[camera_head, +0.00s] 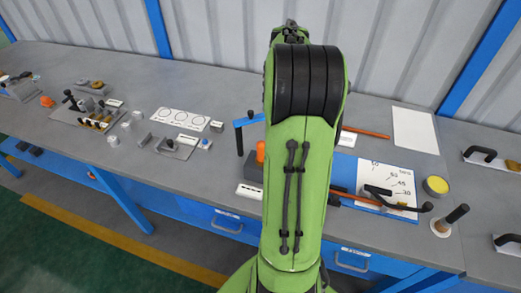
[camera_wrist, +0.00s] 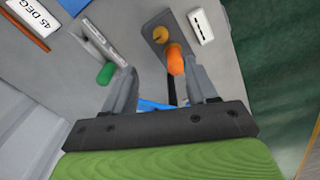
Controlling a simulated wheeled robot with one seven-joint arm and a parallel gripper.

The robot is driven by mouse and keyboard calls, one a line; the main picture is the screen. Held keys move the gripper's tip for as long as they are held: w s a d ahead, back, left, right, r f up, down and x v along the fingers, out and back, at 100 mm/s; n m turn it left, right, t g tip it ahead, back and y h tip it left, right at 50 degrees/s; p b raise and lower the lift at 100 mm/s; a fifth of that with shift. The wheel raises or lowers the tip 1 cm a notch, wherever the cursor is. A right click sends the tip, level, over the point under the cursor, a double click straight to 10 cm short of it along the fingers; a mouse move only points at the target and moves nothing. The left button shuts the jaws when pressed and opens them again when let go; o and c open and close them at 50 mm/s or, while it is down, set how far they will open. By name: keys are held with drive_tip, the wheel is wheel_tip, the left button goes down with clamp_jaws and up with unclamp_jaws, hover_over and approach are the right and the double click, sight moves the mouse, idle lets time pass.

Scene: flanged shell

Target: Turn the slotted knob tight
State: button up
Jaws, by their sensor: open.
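In the wrist view a grey block (camera_wrist: 157,25) carries a small yellow-gold round piece (camera_wrist: 160,35) with a dark mark across it. It may be the slotted knob, but it is too small to be sure. An orange rounded handle (camera_wrist: 175,61) stands closer to the camera, beside the gold piece. My gripper (camera_wrist: 164,68) is open. The orange handle lies between its fingers in the picture, nearer the right one; I cannot tell whether they touch. In the head view the orange handle (camera_head: 260,152) and block (camera_head: 252,172) show left of my arm, which hides my gripper.
A blue-topped bar (camera_head: 248,119) stands behind the block. A green-ended tool (camera_wrist: 105,73) lies by the left finger. A white label block (camera_wrist: 200,26) sits right of the grey block. A blue angle board (camera_head: 345,172) is to the right. Bare bench (camera_head: 205,165) lies left.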

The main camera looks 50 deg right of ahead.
wheel_tip(320, 180, down, 15)
drive_tip(key=b, duration=0.2)
drive_tip(key=shift+s+a+b, duration=0.1)
drive_tip(key=shift+s+b, duration=0.05)
drive_tip(key=shift+b, duration=0.25)
drive_tip(key=shift+c, duration=0.5)
drive_tip(key=c, duration=1)
